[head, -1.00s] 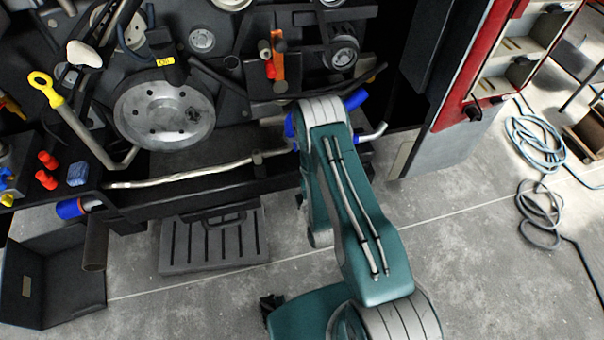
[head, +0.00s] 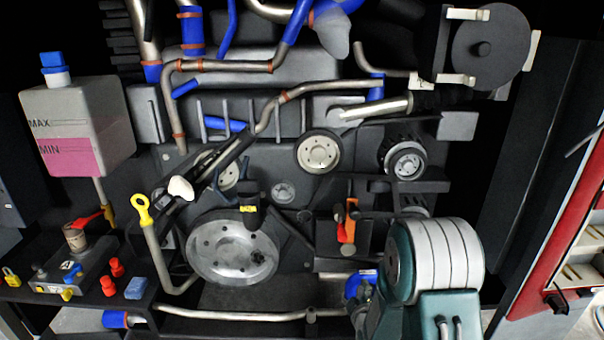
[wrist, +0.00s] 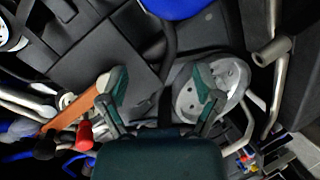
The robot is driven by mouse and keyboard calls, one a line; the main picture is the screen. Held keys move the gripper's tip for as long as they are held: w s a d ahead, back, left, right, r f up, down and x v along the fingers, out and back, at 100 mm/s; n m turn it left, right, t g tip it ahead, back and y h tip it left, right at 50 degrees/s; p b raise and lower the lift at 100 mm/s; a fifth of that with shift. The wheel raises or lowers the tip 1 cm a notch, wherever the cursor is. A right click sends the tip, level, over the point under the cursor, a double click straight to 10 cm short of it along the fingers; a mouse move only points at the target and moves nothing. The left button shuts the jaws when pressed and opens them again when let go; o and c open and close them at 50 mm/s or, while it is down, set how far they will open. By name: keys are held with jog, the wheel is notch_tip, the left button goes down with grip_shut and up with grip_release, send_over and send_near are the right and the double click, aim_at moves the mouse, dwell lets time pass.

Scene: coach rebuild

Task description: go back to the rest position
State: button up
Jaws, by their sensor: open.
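My gripper (wrist: 160,92) shows in the wrist view with its two green fingers spread apart and nothing held between them. The left finger overlaps the end of an orange-handled tool (wrist: 76,108) in the picture; I cannot tell whether they touch. The round metal pulley (wrist: 228,92) shows behind the right finger. In the head view my arm's green and grey joint is at the lower right, in front of the engine, and my gripper is not visible there. The orange tool (head: 347,221) stands left of that joint.
The engine bay fills the head view, with a large pulley (head: 231,248), pipes and a yellow-ringed dipstick (head: 151,238). A coolant tank (head: 77,122) is at the left. A ledge (head: 60,293) holds small coloured parts. A red-edged cabinet (head: 560,235) stands at the right.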

jog(key=s+r+m+g, duration=0.25)
jog(key=s+r, duration=0.25)
jog(key=r, duration=0.4)
jog(key=s+r+m+g, duration=0.2)
jog(key=s+r+m, duration=0.2)
jog(key=r, duration=0.4)
jog(key=s+r+m+g, duration=0.2)
jog(key=s+r+m, duration=0.1)
jog(key=s, duration=0.8)
jog(key=s+r+m+g, duration=0.2)
jog(key=s+r, duration=0.3)
jog(key=s, duration=0.7)
jog(key=shift+m, duration=0.45)
